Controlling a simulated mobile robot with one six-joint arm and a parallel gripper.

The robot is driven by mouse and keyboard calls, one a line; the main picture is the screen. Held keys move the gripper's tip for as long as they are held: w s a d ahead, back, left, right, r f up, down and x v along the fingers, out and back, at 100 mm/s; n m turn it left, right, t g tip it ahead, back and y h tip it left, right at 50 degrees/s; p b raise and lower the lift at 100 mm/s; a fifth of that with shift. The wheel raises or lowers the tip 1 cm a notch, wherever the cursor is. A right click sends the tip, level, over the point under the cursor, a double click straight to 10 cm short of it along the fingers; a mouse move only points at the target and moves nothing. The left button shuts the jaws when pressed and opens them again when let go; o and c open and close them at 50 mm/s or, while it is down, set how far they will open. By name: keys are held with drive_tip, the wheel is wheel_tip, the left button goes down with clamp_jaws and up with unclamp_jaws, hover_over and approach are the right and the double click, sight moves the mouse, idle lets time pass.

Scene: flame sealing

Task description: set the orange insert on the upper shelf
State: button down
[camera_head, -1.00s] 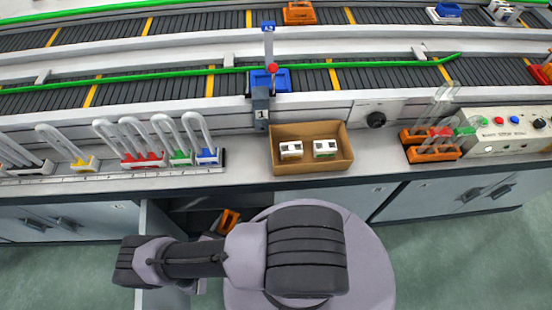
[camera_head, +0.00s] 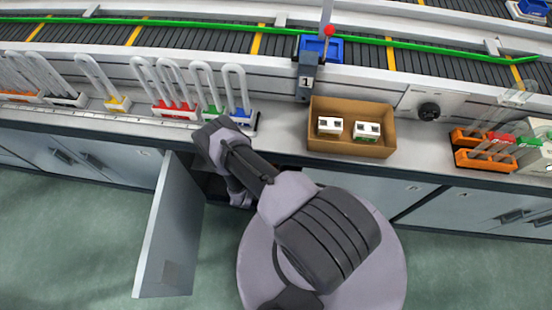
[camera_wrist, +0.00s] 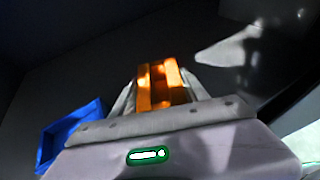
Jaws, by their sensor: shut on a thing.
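My gripper (camera_wrist: 158,82) is shut on the orange insert (camera_wrist: 157,88), which sits between its two fingers in the wrist view. The wrist view looks into the dark inside of the cabinet. A dark grey surface (camera_wrist: 75,70) lies beyond the insert; I cannot tell whether it is the upper shelf or whether the insert touches it. In the head view my arm reaches to the open cabinet under the counter, and the gripper and the insert are hidden there.
A blue tray-like part (camera_wrist: 72,135) lies left of my gripper in the wrist view. The open cabinet door (camera_head: 168,235) stands out left of my arm. The counter above holds a cardboard box (camera_head: 350,145) and several coloured racks. A conveyor (camera_head: 180,38) runs behind.

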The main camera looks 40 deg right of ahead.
drive_tip(key=shift+r, duration=0.1)
drive_tip(key=c, duration=0.6)
unclamp_jaws()
drive_tip(key=shift+a+r, duration=0.15)
drive_tip(key=p+v, duration=0.4)
drive_tip(key=v, duration=0.7)
drive_tip(key=shift+s+a+r, duration=0.15)
drive_tip(key=shift+a, duration=0.15)
